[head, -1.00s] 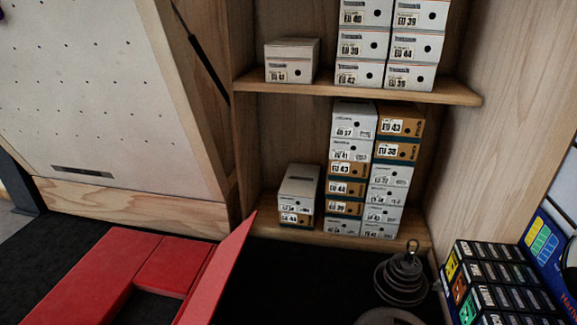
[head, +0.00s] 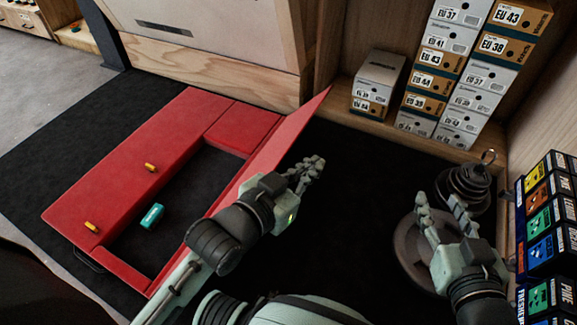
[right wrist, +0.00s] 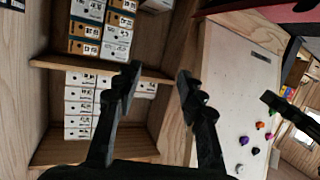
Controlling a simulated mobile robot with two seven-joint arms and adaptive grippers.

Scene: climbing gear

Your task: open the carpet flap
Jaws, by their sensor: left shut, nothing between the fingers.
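The red carpet flap (head: 266,160) stands raised and tilted along the right side of the red padded mat (head: 150,165), with its far corner pointing up toward the wooden panel. An opening in the mat shows a dark floor with a small teal block (head: 152,216). My left gripper (head: 312,168) is shut and empty just right of the flap, in front of its lower part; I cannot tell whether they touch. My right gripper (head: 440,203) is open and empty at the right, above the dark round plates. Its spread fingers (right wrist: 158,85) also show in the right wrist view.
Shoe boxes (head: 465,85) fill the shelf at the back right. A kettle-like stack of dark weights (head: 465,185) and coloured boxes (head: 545,235) stand at the right. Black carpet (head: 345,185) between flap and weights is clear.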

